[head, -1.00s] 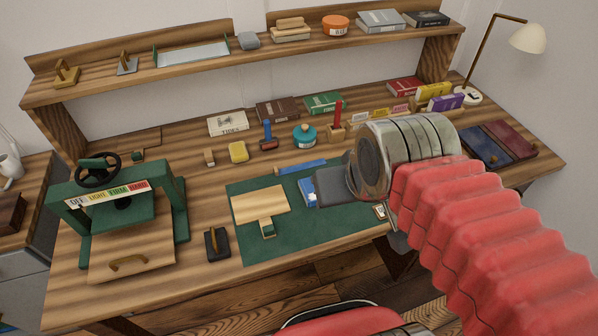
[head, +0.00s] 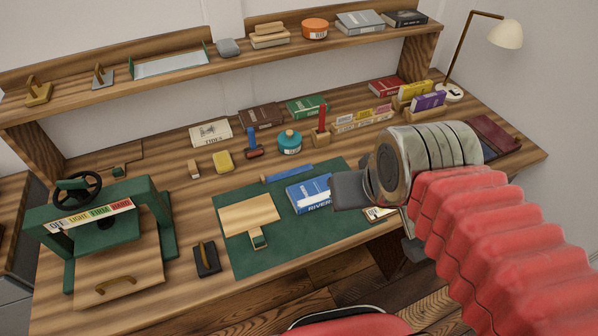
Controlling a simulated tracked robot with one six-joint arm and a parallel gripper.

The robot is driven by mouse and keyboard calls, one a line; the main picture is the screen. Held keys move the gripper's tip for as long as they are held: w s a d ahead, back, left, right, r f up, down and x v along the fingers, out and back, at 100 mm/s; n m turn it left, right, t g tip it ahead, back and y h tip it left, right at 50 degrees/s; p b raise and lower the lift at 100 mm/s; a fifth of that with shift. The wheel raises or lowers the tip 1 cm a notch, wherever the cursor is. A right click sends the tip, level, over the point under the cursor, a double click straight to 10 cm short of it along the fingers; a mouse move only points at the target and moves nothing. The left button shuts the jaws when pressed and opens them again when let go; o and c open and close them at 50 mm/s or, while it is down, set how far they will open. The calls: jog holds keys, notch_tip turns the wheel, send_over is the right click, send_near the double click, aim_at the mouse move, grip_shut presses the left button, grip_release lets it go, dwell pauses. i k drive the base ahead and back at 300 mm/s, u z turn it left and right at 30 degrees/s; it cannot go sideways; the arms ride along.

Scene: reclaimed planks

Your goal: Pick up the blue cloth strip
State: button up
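The blue cloth strip (head: 288,173) lies flat along the far edge of the green cutting mat (head: 275,251) in the head view. It looks like a narrow, slightly slanted blue band, apart from my gripper. My gripper (head: 350,190) is to the right of the strip and nearer the camera. It appears over the mat's right side, beside a blue book. Only a dark grey finger part shows, seen from the side, so its opening is hidden.
On the mat lie a blue book (head: 309,195) and a pale wooden piece (head: 249,214) with a green-ended tab. Behind the strip stand a teal bottle (head: 290,143), a red-topped holder (head: 321,130) and a yellow block (head: 223,162). A green press (head: 110,235) stands at left.

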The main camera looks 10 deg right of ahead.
aim_at(305, 167)
jog(key=z, duration=0.55)
jog(key=k, duration=0.65)
jog(key=u, duration=1.5)
jog(key=i, duration=1)
jog(key=u, duration=0.05)
